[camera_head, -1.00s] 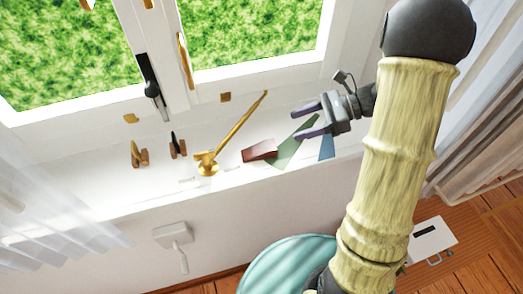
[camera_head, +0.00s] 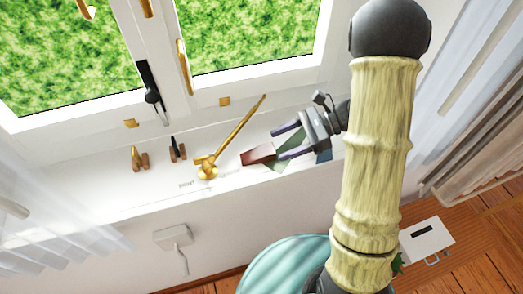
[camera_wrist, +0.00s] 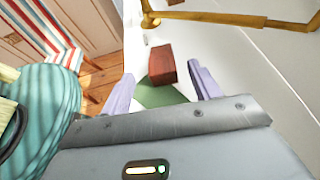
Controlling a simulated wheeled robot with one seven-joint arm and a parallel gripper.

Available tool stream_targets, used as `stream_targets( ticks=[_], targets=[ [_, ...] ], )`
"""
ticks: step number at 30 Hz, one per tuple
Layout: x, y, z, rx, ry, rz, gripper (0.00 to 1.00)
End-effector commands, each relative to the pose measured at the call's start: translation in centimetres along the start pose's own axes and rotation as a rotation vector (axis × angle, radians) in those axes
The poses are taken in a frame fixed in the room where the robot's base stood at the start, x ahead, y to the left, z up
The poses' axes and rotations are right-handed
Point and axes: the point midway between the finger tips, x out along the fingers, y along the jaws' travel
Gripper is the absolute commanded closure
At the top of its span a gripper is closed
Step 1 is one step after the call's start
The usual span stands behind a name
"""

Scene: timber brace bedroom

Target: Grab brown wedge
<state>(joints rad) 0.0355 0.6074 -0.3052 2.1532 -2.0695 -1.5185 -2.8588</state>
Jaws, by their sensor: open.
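The brown wedge (camera_head: 258,154) is a small reddish-brown block on the white windowsill, just right of the brass stay's base. It also shows in the wrist view (camera_wrist: 161,64), ahead of the fingers and roughly between their lines. My gripper (camera_head: 281,142) is open, with its purple fingers pointing left toward the wedge. In the wrist view the two fingers (camera_wrist: 162,88) are apart with nothing gripped. The wedge appears slightly beyond the fingertips; I cannot tell if either finger touches it. A green wedge (camera_head: 293,147) lies beside it, partly hidden under my gripper.
A brass window stay (camera_head: 233,137) stands on the sill left of the wedge. Small brass-and-wood fittings (camera_head: 140,158) sit farther left. A teal striped round seat (camera_head: 285,266) is below the sill.

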Motion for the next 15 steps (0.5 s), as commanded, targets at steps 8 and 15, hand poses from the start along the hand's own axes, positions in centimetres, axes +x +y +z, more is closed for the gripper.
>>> stream_targets(
  ticks=[8,15],
  targets=[
    [0.8,0.0,0.0,-0.001,0.001,-0.002,0.38],
    [1.5,0.0,0.0,0.003,0.0,0.002,0.38]
  ],
)
